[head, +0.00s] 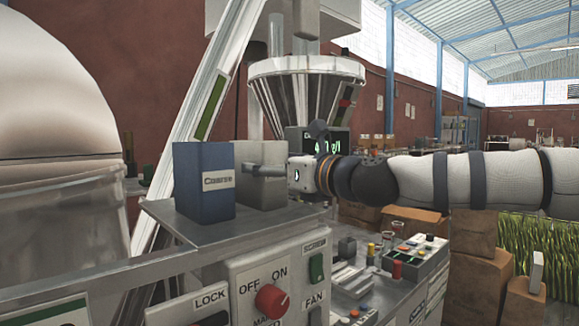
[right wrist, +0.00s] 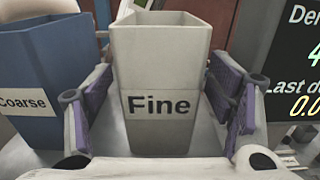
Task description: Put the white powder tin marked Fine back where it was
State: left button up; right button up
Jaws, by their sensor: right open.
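The white tin marked Fine (right wrist: 158,75) stands upright in the middle of the right wrist view, its label facing the camera. In the head view the tin (head: 272,188) stands on the metal shelf (head: 192,229), partly hidden by my gripper. My right gripper (head: 262,171) is open, its two purple-padded fingers (right wrist: 165,100) on either side of the tin with a gap at each side. The blue tin marked Coarse (head: 203,182) stands just left of the white tin, and also shows at the left of the right wrist view (right wrist: 38,70). My left gripper is not in view.
A metal hopper (head: 305,85) and a dark display (head: 325,141) stand behind the tins. Below the shelf is a control panel with a red knob (head: 272,301). A large clear vessel (head: 65,215) is at the left. The blue tin leaves little room beside the left finger.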

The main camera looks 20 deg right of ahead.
jog(key=v, duration=0.5)
jog(key=p+v, duration=0.1)
jog(key=v, duration=0.1)
jog(key=shift+s+d+r, duration=0.15)
jog(key=shift+s+r, duration=0.15)
jog(key=shift+r, duration=0.1)
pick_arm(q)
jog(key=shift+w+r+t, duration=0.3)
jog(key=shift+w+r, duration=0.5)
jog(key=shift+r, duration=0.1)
pick_arm(e)
jog(key=shift+s+d+f, duration=0.1)
jog(key=shift+s+f, duration=0.2)
jog(key=shift+s, duration=0.05)
